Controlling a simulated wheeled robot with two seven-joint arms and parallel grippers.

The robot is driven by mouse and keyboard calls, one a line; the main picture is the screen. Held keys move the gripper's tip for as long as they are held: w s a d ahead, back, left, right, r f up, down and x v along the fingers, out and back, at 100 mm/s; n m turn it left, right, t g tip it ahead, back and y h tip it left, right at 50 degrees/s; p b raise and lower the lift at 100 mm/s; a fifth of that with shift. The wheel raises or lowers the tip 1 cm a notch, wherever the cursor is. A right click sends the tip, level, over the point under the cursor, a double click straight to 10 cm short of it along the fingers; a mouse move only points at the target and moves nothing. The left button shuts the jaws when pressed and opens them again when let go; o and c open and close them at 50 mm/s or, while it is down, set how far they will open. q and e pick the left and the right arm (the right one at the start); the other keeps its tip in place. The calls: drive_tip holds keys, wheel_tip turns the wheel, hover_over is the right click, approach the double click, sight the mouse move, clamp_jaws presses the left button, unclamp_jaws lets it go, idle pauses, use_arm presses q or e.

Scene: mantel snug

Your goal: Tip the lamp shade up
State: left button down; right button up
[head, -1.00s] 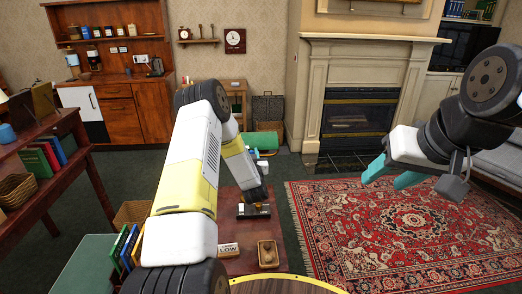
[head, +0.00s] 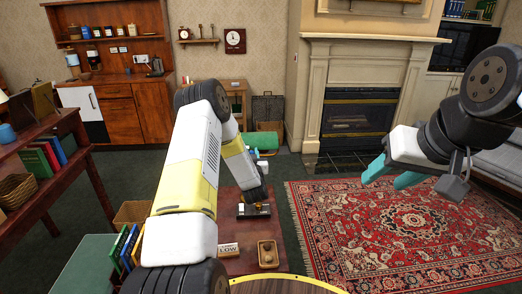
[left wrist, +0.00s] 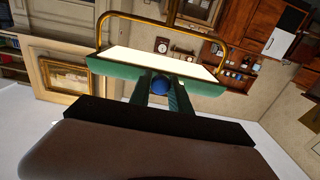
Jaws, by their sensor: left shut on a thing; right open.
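In the left wrist view, the lamp shade (left wrist: 115,71) is a long green trough with a bright white inner face turned towards the camera. A brass yoke (left wrist: 163,17) frames it. My left gripper (left wrist: 160,98) has its two teal fingers on either side of a round blue knob (left wrist: 160,86) at the shade's edge, shut on it. In the head view, my left forearm hides most of the lamp and the left fingertips; a dark base (head: 253,211) shows on the red-brown table (head: 233,263). My right gripper (head: 391,175) is open and empty over the rug.
A small wooden tray (head: 268,254) and a lettered block (head: 228,250) lie on the table near the dark base. Upright books (head: 128,248) stand at its left. A patterned rug (head: 420,225) covers the floor at right, before the fireplace (head: 357,115).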

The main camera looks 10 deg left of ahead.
sight(251, 142)
use_arm(q)
drive_tip(key=shift+r+g+h, duration=0.3)
drive_tip(key=shift+r+g, duration=0.7)
drive_tip(key=shift+w+r+g+h, duration=0.15)
drive_tip(key=shift+r+g+h, duration=0.15)
drive_tip(key=shift+r+g, duration=0.75)
drive_tip(key=shift+w+a+r, duration=0.1)
drive_tip(key=shift+w+r, duration=0.1)
drive_tip(key=shift+r, duration=0.3)
drive_tip(key=shift+w+a+r, duration=0.1)
drive_tip(key=shift+w+r, duration=0.1)
drive_tip(key=shift+r, duration=0.25)
drive_tip(key=c, duration=1.3)
unclamp_jaws()
drive_tip(key=shift+o, duration=0.3)
drive_tip(key=shift+d+f, duration=0.1)
drive_tip(key=v, duration=0.7)
drive_tip(key=shift+s, duration=0.35)
